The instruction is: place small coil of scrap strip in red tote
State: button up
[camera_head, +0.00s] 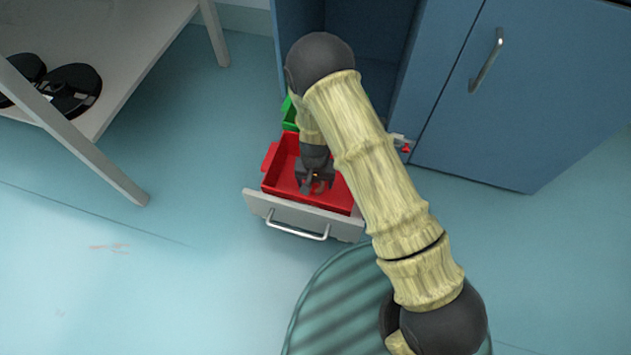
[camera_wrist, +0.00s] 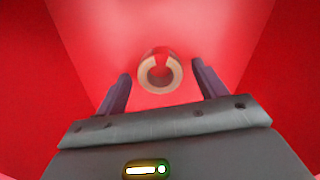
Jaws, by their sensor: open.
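The red tote (camera_head: 338,194) sits in a pulled-out drawer in the head view. Its red floor and walls fill the wrist view (camera_wrist: 100,25). The small coil of scrap strip (camera_wrist: 145,79) is a tan ring, seen in the wrist view just beyond and between my fingertips. In the head view the coil (camera_head: 320,187) shows only in part beside my gripper. My gripper (camera_head: 316,188) points down into the tote. In the wrist view my gripper (camera_wrist: 160,78) is open, with a gap between each finger and the coil. Whether the coil rests on the tote floor is hard to tell.
The drawer front (camera_head: 300,215) with its bar handle stands out from a blue cabinet (camera_head: 530,100). A green bin (camera_head: 289,113) is behind the tote, partly hidden by my arm. Open floor lies front left.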

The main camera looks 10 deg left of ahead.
notch_tip(320, 180, up, 12)
jog(key=p, duration=0.8)
jog(key=shift+f, duration=0.15)
notch_tip(320, 180, up, 8)
send_over(316, 185)
jog(key=w+d, duration=0.2)
jog(key=d, duration=0.2)
jog(key=d+r+m+t+y, duration=0.1)
jog(key=d+r, duration=0.6)
jog(key=r, duration=0.2)
jog(key=s+d+r, duration=0.4)
jog(key=d+r, duration=0.2)
jog(key=d, duration=0.1)
jog(key=s+d+r+t+h, duration=0.1)
jog(key=s+d+r, duration=0.4)
jog(key=d, duration=0.2)
jog(key=shift+d+r+m+t, duration=0.25)
jog(key=shift+r+m+t, duration=0.05)
jog(key=shift+r, duration=0.1)
jog(key=shift+r, duration=0.1)
